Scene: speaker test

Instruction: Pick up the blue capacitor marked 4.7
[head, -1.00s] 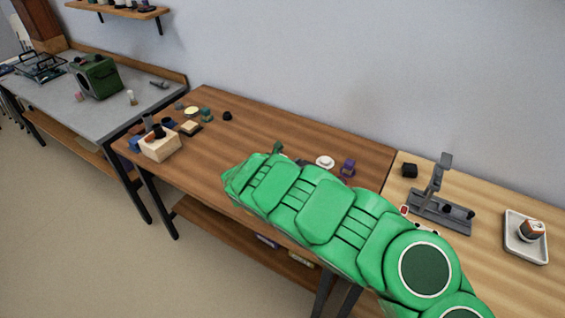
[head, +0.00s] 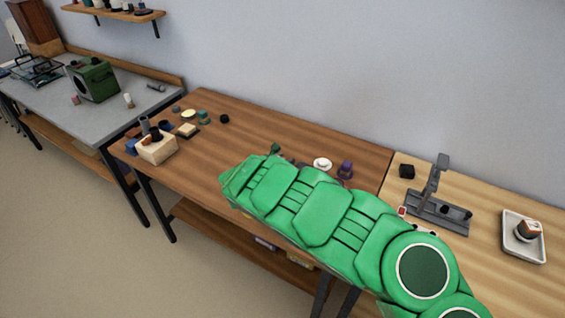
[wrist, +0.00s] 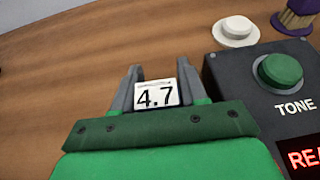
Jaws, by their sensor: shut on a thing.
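In the wrist view my gripper (wrist: 158,74) has its two grey fingers on either side of a small block with a white face marked 4.7 (wrist: 156,95). The gripper is shut on it. Only the white label shows clearly; I cannot make out any blue on its body. The brown wooden table top lies behind it, and I cannot tell whether the block touches the table. In the head view my green arm reaches over the middle table (head: 255,116) and hides the gripper and the capacitor.
A dark box with a green button (wrist: 280,70), lettered TONE, stands close right of my gripper. A white round piece (wrist: 236,31) and a purple piece (wrist: 297,16) lie behind it.

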